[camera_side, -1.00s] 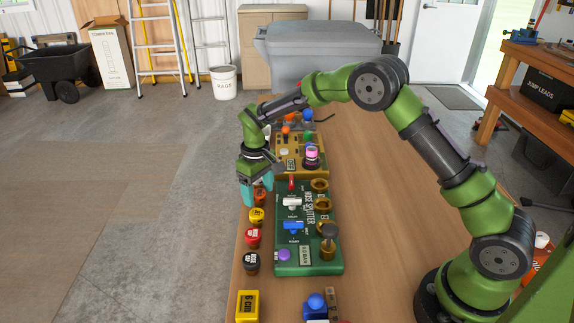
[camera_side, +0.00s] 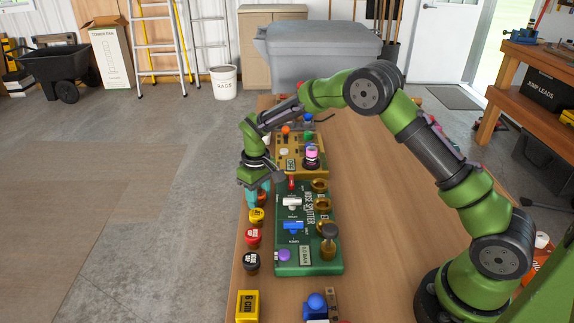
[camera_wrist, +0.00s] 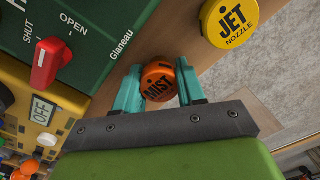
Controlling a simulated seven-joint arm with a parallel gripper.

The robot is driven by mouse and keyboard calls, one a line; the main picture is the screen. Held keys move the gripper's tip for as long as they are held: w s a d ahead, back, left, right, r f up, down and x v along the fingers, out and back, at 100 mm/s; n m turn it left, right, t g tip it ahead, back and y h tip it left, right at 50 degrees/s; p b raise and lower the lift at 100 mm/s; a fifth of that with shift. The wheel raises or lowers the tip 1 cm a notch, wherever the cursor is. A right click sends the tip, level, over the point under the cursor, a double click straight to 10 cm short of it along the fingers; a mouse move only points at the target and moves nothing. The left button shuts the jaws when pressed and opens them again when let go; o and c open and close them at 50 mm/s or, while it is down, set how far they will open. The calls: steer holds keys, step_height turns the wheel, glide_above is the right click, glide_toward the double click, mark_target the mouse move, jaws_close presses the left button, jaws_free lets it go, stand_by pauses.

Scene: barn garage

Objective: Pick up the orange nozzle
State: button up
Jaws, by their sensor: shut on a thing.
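The orange nozzle, marked MIST, shows in the wrist view (camera_wrist: 158,82) between the teal fingers of my gripper (camera_wrist: 159,88). My gripper is shut on it, one finger on each side. In the side view my gripper (camera_side: 258,193) is low at the left edge of the workbench, beside the green hose splitter board, and mostly hides the nozzle. I cannot tell whether the nozzle still touches the bench.
The green hose splitter board (camera_side: 310,255) is close beside my gripper, with a red lever (camera_wrist: 50,62). A yellow JET nozzle (camera_wrist: 229,22), a red one (camera_side: 253,237) and a black one (camera_side: 251,262) stand in line. A yellow panel (camera_side: 290,164) lies beyond.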

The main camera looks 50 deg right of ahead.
step_height(320, 180, up, 9)
steer(key=s+d+r, duration=0.4)
steer(key=s+d, duration=0.3)
steer(key=s, duration=0.1)
steer(key=shift+s+d+f, duration=0.2)
steer(key=shift+s+f, duration=0.9)
steer(key=shift+f, duration=0.4)
steer(key=shift+s+d+f, duration=0.2)
steer(key=shift+s+f, duration=0.95)
steer(key=shift+f, duration=0.3)
steer(key=shift+s+d+f, duration=0.2)
steer(key=shift+s+f, duration=0.9)
steer(key=shift+f, duration=0.4)
steer(key=shift+s, duration=0.1)
steer(key=shift+r, duration=0.8)
